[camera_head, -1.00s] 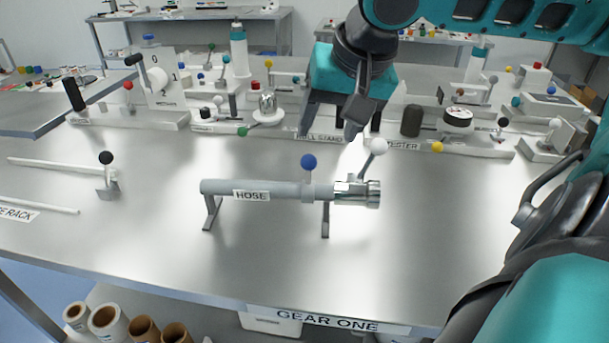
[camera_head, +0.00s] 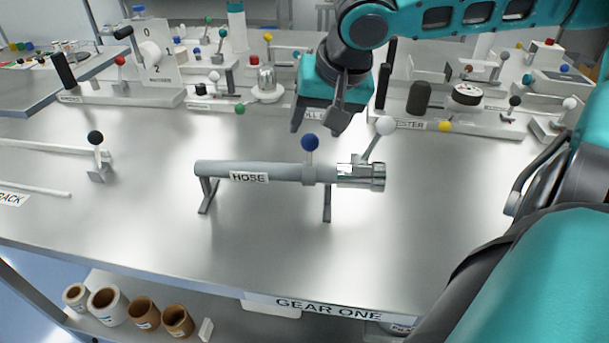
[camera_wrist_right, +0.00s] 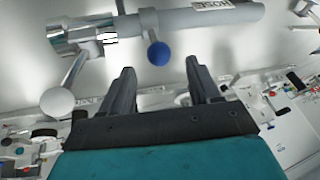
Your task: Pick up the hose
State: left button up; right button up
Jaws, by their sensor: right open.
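The hose (camera_head: 220,170) is a grey tube labelled HOSE, lying level on two short dark legs on the metal table. A chrome fitting (camera_head: 372,177) is at its right end. A blue ball knob (camera_head: 310,142) and a white ball lever (camera_head: 386,126) stand up from it. My right gripper (camera_head: 322,130) is open and empty, behind and above the hose near the blue knob. In the right wrist view the open fingers (camera_wrist_right: 160,75) point toward the hose (camera_wrist_right: 200,20), with the blue knob (camera_wrist_right: 159,54) just past them, apart from it. My left gripper is not in view.
A small black-knob post (camera_head: 97,160) and white rods (camera_head: 40,187) are at the left. The table in front of the hose is clear.

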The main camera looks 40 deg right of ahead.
aim_at(312, 136)
jog(key=shift+s+b+x, duration=0.15)
jog(key=shift+b+x, duration=0.15)
jog(key=shift+x, duration=1)
jog(key=shift+s+b+x, duration=0.1)
jog(key=shift+b+x, duration=0.15)
jog(key=shift+x, duration=1.05)
jog(key=shift+a+f, duration=0.15)
grip_shut()
